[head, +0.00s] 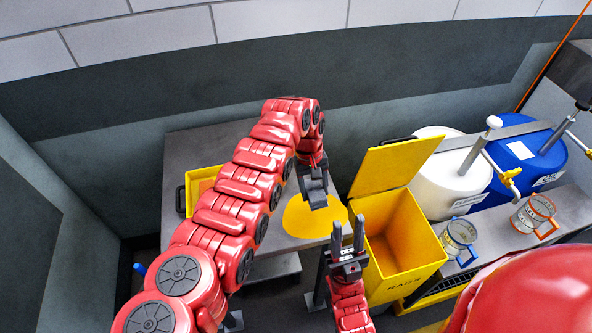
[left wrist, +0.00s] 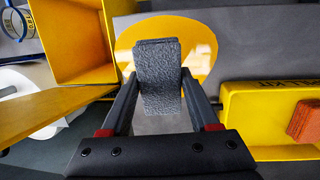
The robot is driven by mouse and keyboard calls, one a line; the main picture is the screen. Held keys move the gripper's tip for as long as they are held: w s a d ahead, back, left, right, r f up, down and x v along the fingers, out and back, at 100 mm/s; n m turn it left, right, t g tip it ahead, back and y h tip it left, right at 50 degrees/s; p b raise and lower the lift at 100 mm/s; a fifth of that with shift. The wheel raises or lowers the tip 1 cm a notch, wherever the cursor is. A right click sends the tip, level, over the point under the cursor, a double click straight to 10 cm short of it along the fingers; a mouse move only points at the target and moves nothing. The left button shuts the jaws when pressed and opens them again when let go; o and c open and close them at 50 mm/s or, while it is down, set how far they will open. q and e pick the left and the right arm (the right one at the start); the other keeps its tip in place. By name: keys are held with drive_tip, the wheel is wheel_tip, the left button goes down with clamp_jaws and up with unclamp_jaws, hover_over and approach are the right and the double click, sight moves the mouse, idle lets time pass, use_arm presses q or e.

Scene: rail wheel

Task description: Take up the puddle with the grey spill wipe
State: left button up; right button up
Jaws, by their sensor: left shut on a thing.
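The yellow puddle (head: 297,221) lies on the grey table (head: 263,243) as a rounded patch, and it also shows in the left wrist view (left wrist: 203,48) with a pale shine. My left gripper (head: 313,182) points down over the puddle's far part. It is shut on the grey spill wipe (left wrist: 160,78), a rough folded pad that hides part of the puddle. I cannot tell whether the wipe touches the puddle. My right gripper (head: 348,240) points up in front of the yellow bin, its two fingers apart and nothing between them.
A yellow bin (head: 408,262) marked RAGS stands right of the table with its lid (head: 395,166) open. A yellow tray (left wrist: 240,118) with an orange block (left wrist: 304,121) sits on the table's left. White (head: 447,180) and blue (head: 521,160) drums and two cans stand at the right.

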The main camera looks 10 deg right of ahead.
use_arm(q)
drive_tip(key=shift+d+f+b, duration=0.1)
drive_tip(key=shift+f+b, duration=2.95)
drive_tip(key=shift+f, duration=0.4)
drive_tip(key=shift+f+b, duration=0.55)
drive_tip(key=shift+b, duration=0.05)
drive_tip(key=shift+a+r+p, duration=0.15)
drive_tip(key=shift+a+p, duration=0.4)
drive_tip(key=shift+p, duration=0.7)
drive_tip(key=shift+s+a+p, duration=0.1)
drive_tip(key=shift+a+p, duration=0.4)
drive_tip(key=shift+p, duration=0.6)
